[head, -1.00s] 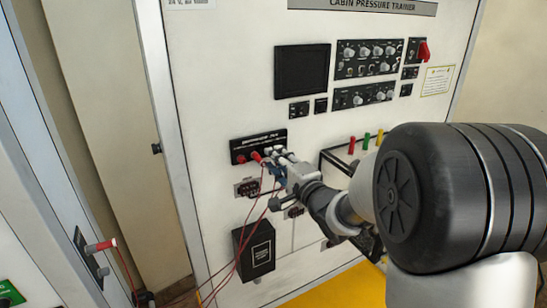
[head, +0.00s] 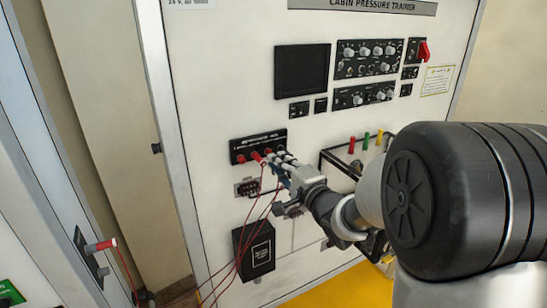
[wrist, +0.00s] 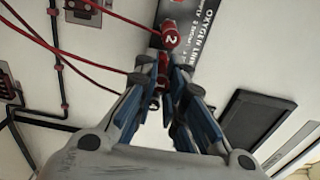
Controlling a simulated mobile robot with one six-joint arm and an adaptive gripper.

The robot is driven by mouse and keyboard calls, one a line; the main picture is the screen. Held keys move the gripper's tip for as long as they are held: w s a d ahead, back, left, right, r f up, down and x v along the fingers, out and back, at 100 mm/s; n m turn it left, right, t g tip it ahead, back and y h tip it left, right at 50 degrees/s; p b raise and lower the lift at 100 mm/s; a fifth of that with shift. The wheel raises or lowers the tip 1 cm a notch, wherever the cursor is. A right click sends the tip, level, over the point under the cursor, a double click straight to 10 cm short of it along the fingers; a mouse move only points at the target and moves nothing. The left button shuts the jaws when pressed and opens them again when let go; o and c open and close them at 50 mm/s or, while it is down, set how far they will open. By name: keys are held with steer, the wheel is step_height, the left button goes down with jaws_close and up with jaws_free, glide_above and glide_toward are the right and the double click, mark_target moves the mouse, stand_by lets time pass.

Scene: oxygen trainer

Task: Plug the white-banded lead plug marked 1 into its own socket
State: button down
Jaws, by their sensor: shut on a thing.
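The black oxygen line panel (head: 258,138) is on the white trainer wall, with a row of red plugs or sockets (head: 241,158) along its lower edge. My gripper (head: 284,163) is at the right part of this row. In the wrist view my gripper (wrist: 163,76) is shut on a small red plug (wrist: 162,70), mostly hidden between the blue finger pads. Its number and any white band cannot be read. Just beyond the fingertips a red plug marked 2 (wrist: 170,38) sits at the panel. I cannot tell whether the held plug touches a socket.
Thin red leads (wrist: 90,75) run left from the gripper area and hang down past a black box (head: 254,250). A connector (head: 247,187) is below the panel. Red, green and yellow posts (head: 365,141) stand to the right, near my arm.

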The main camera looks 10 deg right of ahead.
steer(key=shift+v, duration=1.75)
